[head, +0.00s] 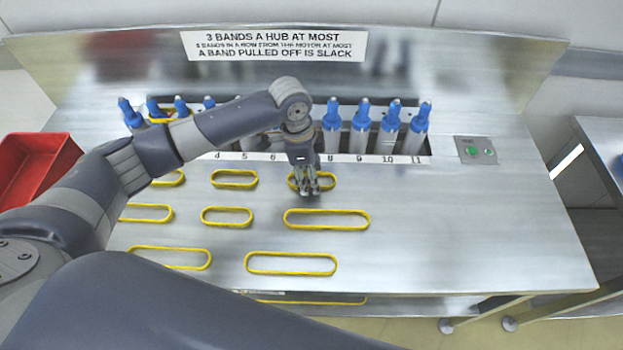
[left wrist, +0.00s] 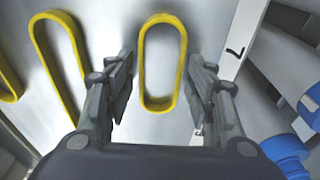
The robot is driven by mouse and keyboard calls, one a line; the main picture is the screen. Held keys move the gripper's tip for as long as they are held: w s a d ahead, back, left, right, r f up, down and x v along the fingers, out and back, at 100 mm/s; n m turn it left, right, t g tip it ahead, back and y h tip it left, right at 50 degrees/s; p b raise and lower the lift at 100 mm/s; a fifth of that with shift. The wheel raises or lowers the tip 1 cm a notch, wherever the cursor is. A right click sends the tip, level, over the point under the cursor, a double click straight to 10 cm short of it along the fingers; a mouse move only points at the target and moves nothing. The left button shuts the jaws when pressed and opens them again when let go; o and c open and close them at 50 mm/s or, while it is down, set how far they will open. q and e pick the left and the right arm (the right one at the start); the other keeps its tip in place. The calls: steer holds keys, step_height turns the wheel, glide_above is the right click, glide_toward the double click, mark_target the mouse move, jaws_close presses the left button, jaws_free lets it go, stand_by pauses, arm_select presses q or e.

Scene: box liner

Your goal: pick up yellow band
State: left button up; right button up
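The yellow band (head: 329,181) under my left gripper lies flat on the steel table, in the row nearest the hubs. In the left wrist view this yellow band (left wrist: 161,60) is a small oval loop between the two fingers. My left gripper (head: 311,188) points down over it, near hub number 7. In the left wrist view the left gripper (left wrist: 160,85) is open, one finger on each side of the band, with nothing held. The fingers partly hide the band in the head view. I cannot tell the height of the fingertips above the table. My right gripper is not in view.
Other yellow bands lie around, including a short one (head: 234,179) to the left and a longer one (head: 327,219) nearer me. Blue-topped hubs (head: 390,125) stand in a row behind. A button box (head: 475,150) sits at right. The table's right part (head: 480,230) is clear.

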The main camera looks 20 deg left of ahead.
arm_select(q)
steer(key=c, duration=0.3)
steer(key=shift+r, duration=0.15)
steer(key=shift+r, duration=0.55)
steer(key=shift+s+r+b, duration=0.2)
steer(key=shift+r+b, duration=0.15)
steer(key=shift+r, duration=0.75)
steer(key=s, duration=0.5)
steer(key=s+a+r+b, duration=0.1)
steer(key=s, duration=0.9)
steer(key=shift+s+a+r, duration=0.15)
steer(key=shift+s+r, duration=0.1)
steer(key=shift+s, duration=0.05)
